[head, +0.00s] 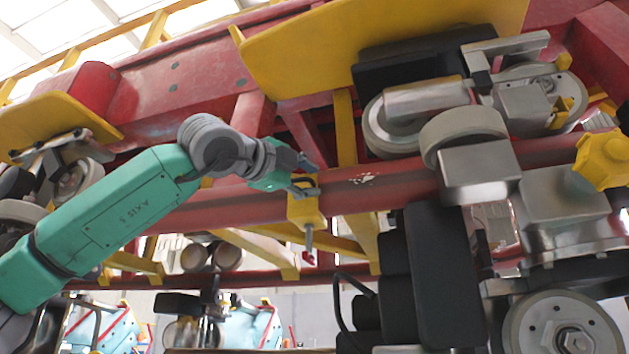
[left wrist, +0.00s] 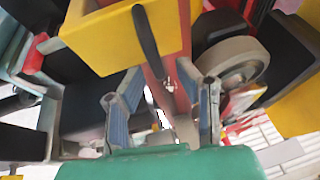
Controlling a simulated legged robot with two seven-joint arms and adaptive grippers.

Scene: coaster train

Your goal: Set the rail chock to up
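The rail chock appears to be the yellow block (head: 306,211) on the red tubular rail (head: 385,180). A short grey piece with a red end hangs below it. In the left wrist view a yellow block (left wrist: 110,40) fills the upper middle, with a dark bar (left wrist: 147,42) across its face. My left gripper (head: 309,176) is at the top of the chock in the head view. In the left wrist view its fingers (left wrist: 160,92) are spread apart with nothing held between them. I cannot tell whether they touch the chock. My right gripper is not in view.
Grey wheels (head: 463,133) and metal housings of the coaster train stand right of the chock. A dark box (head: 445,270) hangs lower right. A yellow panel (head: 380,45) overhangs above. A yellow knob (head: 603,160) is at the far right. Yellow struts (head: 255,252) lie behind.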

